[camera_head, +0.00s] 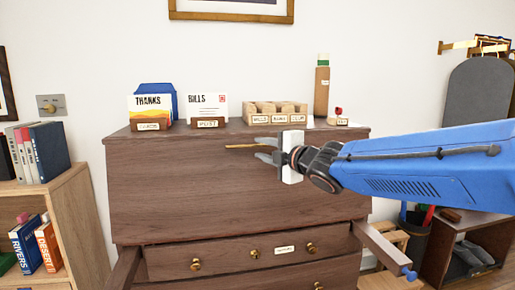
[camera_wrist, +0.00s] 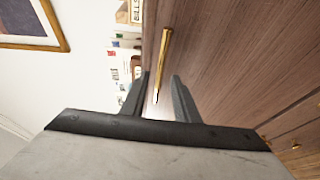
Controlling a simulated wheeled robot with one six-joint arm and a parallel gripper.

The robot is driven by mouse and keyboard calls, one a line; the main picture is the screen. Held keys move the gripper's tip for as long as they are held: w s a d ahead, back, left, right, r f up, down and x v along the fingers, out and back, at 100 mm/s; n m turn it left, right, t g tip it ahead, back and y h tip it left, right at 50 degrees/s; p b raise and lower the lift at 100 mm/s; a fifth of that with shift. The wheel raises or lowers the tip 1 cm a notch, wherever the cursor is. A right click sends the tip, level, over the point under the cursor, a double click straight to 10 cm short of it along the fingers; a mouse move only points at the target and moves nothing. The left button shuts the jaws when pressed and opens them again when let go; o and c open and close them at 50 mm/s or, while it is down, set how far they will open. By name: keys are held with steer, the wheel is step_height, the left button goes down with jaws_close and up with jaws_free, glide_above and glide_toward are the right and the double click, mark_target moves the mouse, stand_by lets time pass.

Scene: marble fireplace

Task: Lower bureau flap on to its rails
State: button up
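The bureau flap (camera_head: 185,190) is a dark brown wooden panel, closed up against the bureau's front. A thin brass bar (camera_head: 240,146) is near the flap's top edge, and it shows in the wrist view (camera_wrist: 164,55) against the wood. My gripper (camera_head: 262,149) is in front of the flap's upper part. Its fingers are apart in the wrist view (camera_wrist: 161,98), with the bar's near end showing between them; contact cannot be told. The right rail (camera_head: 385,248) sticks out with a blue knob at its end. The left rail (camera_head: 125,268) also sticks out.
The bureau top (camera_head: 230,128) bears a card holder (camera_head: 152,112), a bills holder (camera_head: 207,108), a small wooden organiser (camera_head: 278,112) and a tall box (camera_head: 321,92). A drawer (camera_head: 225,258) lies below the flap. A bookcase (camera_head: 82,205) stands left; a shoe rack (camera_head: 460,245) stands right.

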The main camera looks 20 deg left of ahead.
steer(key=shift+x, duration=1.45)
jaws_close()
